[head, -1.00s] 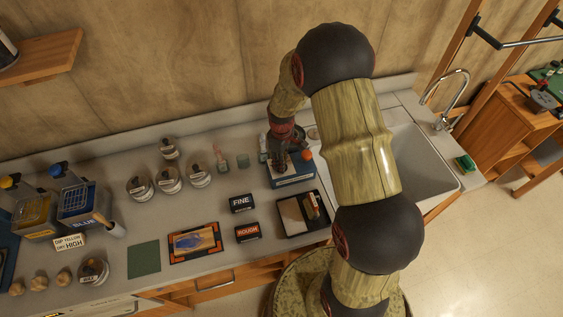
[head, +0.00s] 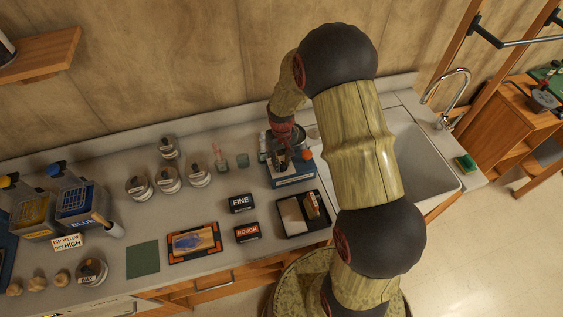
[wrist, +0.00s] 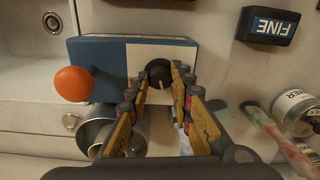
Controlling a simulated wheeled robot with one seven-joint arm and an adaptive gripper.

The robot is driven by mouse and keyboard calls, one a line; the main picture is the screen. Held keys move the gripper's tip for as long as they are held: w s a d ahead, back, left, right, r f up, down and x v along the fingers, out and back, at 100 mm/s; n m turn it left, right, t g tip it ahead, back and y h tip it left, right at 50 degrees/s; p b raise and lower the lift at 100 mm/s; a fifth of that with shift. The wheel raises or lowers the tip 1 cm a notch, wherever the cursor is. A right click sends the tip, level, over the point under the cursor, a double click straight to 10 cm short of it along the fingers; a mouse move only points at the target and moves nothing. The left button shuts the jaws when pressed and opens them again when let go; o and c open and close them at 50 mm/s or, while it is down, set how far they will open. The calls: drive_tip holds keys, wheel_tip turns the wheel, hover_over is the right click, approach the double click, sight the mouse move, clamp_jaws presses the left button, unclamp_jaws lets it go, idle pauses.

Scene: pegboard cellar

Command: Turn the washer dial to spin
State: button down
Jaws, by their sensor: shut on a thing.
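In the head view my gripper (head: 283,160) is over the box, and the dial is hidden. An orange knob (wrist: 73,83) stands at the left of the box in the wrist view. No spin label is legible.
A metal cylinder (wrist: 100,128) stands close beside the box. A black tray (head: 290,232) lies in front of it, and the FINE block (head: 241,203) is to its left. The sink (head: 425,165) is to the right. Small glass jars (head: 243,160) stand to the left.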

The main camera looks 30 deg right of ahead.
sight(281, 164)
drive_tip(key=m, duration=1.4)
drive_tip(key=shift+b, duration=0.4)
drive_tip(key=c, duration=1.6)
unclamp_jaws()
drive_tip(key=shift+o, duration=0.2)
drive_tip(key=shift+r, duration=0.1)
wheel_tip(281, 164, up, 12)
